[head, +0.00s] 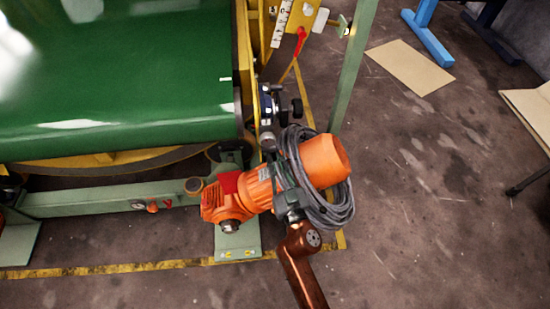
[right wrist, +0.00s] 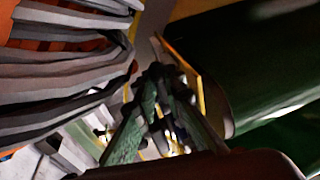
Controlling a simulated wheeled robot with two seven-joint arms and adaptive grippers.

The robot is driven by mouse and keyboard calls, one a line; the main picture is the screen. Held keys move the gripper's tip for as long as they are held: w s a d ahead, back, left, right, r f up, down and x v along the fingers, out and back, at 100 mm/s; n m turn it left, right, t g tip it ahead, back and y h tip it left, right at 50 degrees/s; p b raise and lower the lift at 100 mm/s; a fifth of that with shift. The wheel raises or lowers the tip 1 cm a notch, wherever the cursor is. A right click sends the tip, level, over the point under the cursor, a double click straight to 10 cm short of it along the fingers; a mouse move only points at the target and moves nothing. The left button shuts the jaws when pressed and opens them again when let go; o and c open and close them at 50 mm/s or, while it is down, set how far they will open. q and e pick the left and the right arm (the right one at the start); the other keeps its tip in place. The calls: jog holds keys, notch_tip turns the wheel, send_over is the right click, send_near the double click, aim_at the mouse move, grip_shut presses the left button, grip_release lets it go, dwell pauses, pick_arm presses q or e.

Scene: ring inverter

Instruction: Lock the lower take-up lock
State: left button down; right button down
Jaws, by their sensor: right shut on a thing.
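My right gripper (head: 281,180) reaches in beside an orange motor (head: 238,197) and a coil of grey cable (head: 335,212), with my brown arm coming from below. In the right wrist view its two grey-green fingers (right wrist: 162,85) come together at dark tips, shut on a small part that they mostly hide. I cannot clearly tell the lower take-up lock from the dark fittings around the fingers. A red-handled lever (head: 300,41) is higher up on the yellow frame, clear of my gripper. My left gripper is not in view.
A large green belt drum (head: 130,80) fills the left side; it also shows in the right wrist view (right wrist: 265,60). The cable coil (right wrist: 60,65) crowds the fingers there. A green post (head: 352,70) stands behind the motor.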

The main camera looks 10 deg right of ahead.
jog(key=shift+w+t, duration=0.1)
jog(key=shift+t, duration=0.2)
dwell(0.4)
jog(key=c, duration=2)
grip_release()
